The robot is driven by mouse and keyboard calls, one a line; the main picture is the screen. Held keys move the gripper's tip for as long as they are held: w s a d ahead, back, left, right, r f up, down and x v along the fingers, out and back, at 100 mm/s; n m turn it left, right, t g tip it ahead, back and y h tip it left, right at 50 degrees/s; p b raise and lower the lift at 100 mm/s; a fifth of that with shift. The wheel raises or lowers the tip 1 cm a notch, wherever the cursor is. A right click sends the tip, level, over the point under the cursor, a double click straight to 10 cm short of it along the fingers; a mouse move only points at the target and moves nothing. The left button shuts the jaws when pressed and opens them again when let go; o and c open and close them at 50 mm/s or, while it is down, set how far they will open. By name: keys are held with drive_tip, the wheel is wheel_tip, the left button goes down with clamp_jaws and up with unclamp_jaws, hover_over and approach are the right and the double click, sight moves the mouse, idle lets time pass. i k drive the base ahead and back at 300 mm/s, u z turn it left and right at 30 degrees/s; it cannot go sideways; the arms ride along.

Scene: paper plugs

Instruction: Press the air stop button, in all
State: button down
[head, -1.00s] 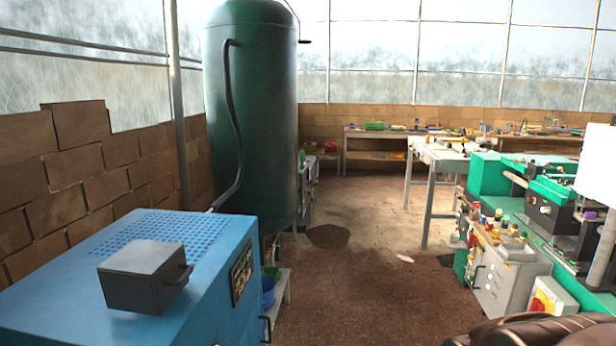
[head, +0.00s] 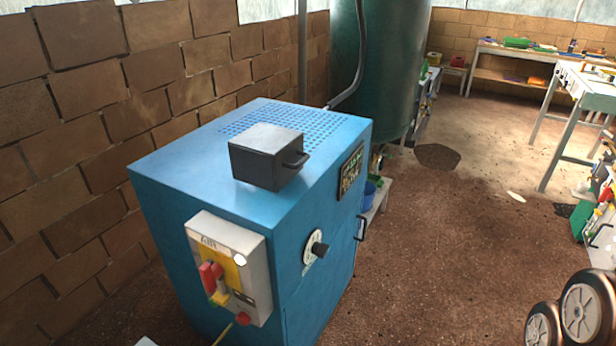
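A blue machine cabinet (head: 160,190) stands at the left centre of the head view. A grey control box (head: 209,229) is fixed to its front face, with lettering at the top too small to read surely. The box has a yellow plate, a red handle-like switch (head: 211,277), a white round spot (head: 240,259) and a small red button (head: 243,318) at its lower edge. I cannot tell from lettering which one is the air stop button. Nothing touches the box. My gripper is out of view.
A black box with a handle (head: 265,157) sits on the cabinet top. A green tank (head: 385,60) stands behind. Brick wall (head: 60,180) closes the left.

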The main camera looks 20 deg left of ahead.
sight(243, 318)
drive_tip(key=u, duration=1.65)
